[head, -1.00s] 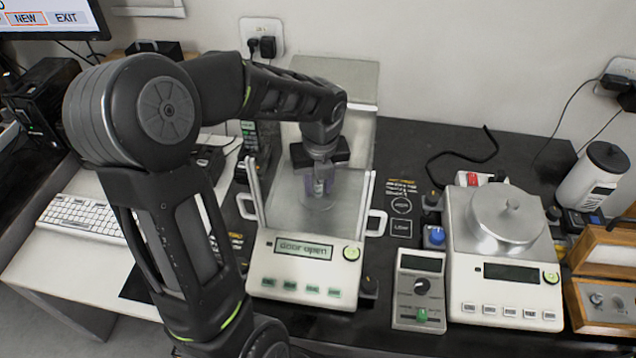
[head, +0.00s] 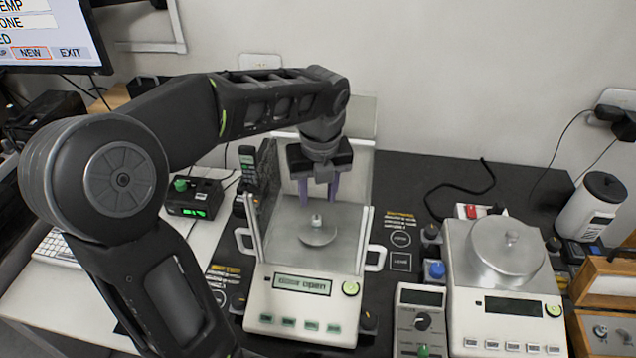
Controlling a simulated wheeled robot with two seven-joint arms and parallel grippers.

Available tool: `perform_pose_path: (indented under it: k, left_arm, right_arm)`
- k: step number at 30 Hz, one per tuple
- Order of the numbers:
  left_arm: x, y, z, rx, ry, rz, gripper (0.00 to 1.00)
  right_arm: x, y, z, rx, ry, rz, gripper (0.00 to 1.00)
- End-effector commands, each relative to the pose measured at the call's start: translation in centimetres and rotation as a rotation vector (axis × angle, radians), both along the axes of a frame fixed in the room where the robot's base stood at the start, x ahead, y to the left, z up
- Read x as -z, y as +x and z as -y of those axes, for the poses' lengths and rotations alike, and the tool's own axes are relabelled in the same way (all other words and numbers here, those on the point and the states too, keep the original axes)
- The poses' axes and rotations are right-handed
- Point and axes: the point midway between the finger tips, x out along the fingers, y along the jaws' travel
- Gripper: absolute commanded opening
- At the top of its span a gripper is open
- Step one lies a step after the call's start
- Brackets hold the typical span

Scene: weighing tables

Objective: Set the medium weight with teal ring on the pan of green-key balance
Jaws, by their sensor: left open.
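The green-key balance (head: 303,310) stands in the middle, its display reading "door open" and its buttons green. A small metal weight (head: 317,221) stands upright on its round pan (head: 318,238); a teal ring on it cannot be made out at this size. My left gripper (head: 319,203) is open above and just behind the weight, its purple fingers apart and clear of it. My right gripper is not in view.
Glass side panels (head: 364,238) with white handles flank the pan. A second balance (head: 509,304) with a covered pan stands to the right, beside a small control box (head: 421,318). A keyboard (head: 55,250) and a monitor (head: 52,38) are at left.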

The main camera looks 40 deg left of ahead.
Motion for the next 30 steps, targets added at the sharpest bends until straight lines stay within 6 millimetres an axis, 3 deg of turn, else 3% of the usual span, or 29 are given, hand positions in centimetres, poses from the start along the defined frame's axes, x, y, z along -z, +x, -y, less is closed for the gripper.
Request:
perform_pose_path:
  k: [3,8,30]
  left_arm:
    - [-1.9,-0.1,0.2,-0.001,0.000,0.003,0.41]
    - [-3.1,-0.2,0.3,-0.001,-0.001,-0.001,0.41]
    - [-3.2,-0.3,0.3,-0.001,0.000,-0.001,0.41]
  right_arm:
    - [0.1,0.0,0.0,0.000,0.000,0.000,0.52]
    - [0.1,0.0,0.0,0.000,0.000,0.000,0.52]
    - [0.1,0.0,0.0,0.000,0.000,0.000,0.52]
